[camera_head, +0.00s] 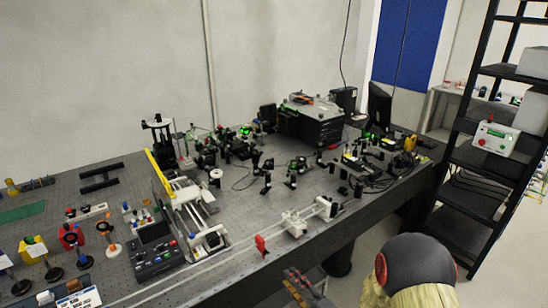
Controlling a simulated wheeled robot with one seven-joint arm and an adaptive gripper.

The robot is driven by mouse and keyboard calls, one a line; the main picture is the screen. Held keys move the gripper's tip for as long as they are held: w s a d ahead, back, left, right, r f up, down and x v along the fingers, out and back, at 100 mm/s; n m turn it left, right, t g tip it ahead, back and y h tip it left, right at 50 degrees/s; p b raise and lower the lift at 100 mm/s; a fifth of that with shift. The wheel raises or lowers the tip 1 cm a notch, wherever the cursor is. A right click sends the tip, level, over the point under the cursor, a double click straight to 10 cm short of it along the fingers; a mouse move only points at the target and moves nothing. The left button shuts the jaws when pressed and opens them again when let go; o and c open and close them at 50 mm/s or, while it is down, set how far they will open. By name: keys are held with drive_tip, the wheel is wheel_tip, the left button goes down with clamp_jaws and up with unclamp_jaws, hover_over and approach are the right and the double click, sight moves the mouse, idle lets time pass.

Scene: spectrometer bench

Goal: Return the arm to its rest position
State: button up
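My arm shows at the lower right as a rounded dark joint with a red edge and a pale yellow covering. What looks like my gripper (303,288) is a small grey linkage at the bottom edge, in front of the bench's near edge. It is partly cut off by the frame, and its fingertips are too small to read. I cannot tell whether it is open or shut, and no held object can be made out. The optical bench (245,205) lies beyond it.
The bench carries many optics, a dark box (312,122), a white rail stage (190,210) and a control box (155,258). A red piece (261,245) stands near the front edge. A black shelf rack (468,185) stands at right. Some floor is clear between bench and rack.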

drive_tip(key=s+d+f+n+g+h, duration=0.2)
drive_tip(key=d+f+n+g+h, duration=0.1)
drive_tip(key=f, duration=0.4)
drive_tip(key=s+d+f+n+g+h, duration=0.1)
drive_tip(key=d+f+n+g+h, duration=0.15)
drive_tip(key=f, duration=0.45)
drive_tip(key=s+d+r+n+g+h, duration=0.2)
drive_tip(key=s+d+n+g+h, duration=0.3)
drive_tip(key=d, duration=0.3)
drive_tip(key=s+r+n, duration=0.1)
drive_tip(key=s+r, duration=0.5)
drive_tip(key=r, duration=0.5)
drive_tip(key=s+a+r+n, duration=0.1)
drive_tip(key=s+r, duration=0.5)
drive_tip(key=r, duration=0.6)
drive_tip(key=s+r+n+t, duration=0.1)
drive_tip(key=s+r, duration=0.6)
drive_tip(key=r, duration=0.5)
drive_tip(key=shift+a+r+n, duration=0.25)
drive_tip(key=shift+a+n, duration=0.05)
drive_tip(key=shift+n, duration=0.05)
